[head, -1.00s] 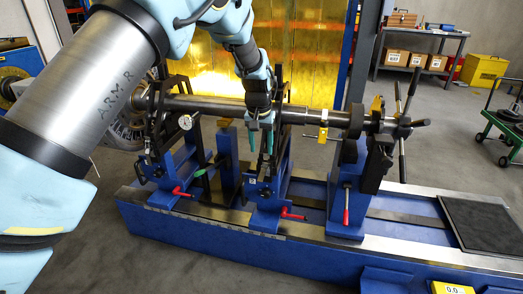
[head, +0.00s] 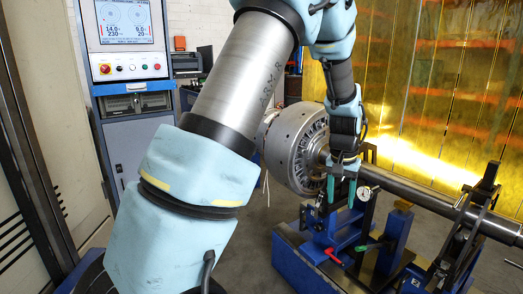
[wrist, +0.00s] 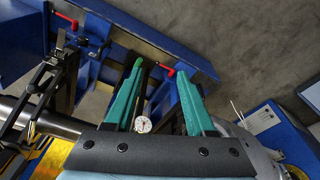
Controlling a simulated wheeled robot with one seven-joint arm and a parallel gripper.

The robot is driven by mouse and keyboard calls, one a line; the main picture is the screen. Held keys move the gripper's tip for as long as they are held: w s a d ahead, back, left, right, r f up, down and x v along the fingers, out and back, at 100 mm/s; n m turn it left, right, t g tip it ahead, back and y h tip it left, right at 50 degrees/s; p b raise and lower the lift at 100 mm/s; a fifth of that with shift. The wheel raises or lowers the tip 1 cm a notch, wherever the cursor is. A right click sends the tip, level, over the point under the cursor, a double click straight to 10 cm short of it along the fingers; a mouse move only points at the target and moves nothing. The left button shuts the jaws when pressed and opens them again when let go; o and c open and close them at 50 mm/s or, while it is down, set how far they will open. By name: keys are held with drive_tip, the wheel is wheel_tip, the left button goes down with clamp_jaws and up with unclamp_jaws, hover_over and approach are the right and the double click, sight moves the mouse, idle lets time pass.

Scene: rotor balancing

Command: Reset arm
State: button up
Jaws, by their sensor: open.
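My gripper (head: 345,184) points down beside the rotor shaft (head: 420,195) in the head view, just right of the large metal rotor disc (head: 293,150). In the wrist view my gripper (wrist: 158,80) shows two green fingers spread apart, with nothing held between them. A round white dial gauge (wrist: 142,124) shows near the base of the left finger; the gauge (head: 364,193) is right beside my fingers in the head view. Whether my fingers touch it cannot be told. My arm hides part of the disc's left side.
The blue balancing machine bed (head: 300,262) carries supports with red-handled levers (head: 333,256). A control cabinet with a screen (head: 124,22) stands at the back left. A yellow curtain (head: 430,90) hangs behind the shaft. Grey floor lies left of the bed.

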drive_tip(key=s+a+r+n+p, duration=0.2)
drive_tip(key=a+r, duration=0.1)
drive_tip(key=a, duration=0.6)
drive_tip(key=s+a+r+n+p, duration=0.1)
drive_tip(key=a+r, duration=0.3)
drive_tip(key=a, duration=0.6)
drive_tip(key=s+a+r+n+p, duration=0.2)
drive_tip(key=s+a, duration=0.6)
drive_tip(key=a, duration=0.2)
drive_tip(key=shift+s+a+y, duration=0.2)
drive_tip(key=shift+a+y, duration=0.1)
drive_tip(key=shift+y, duration=0.1)
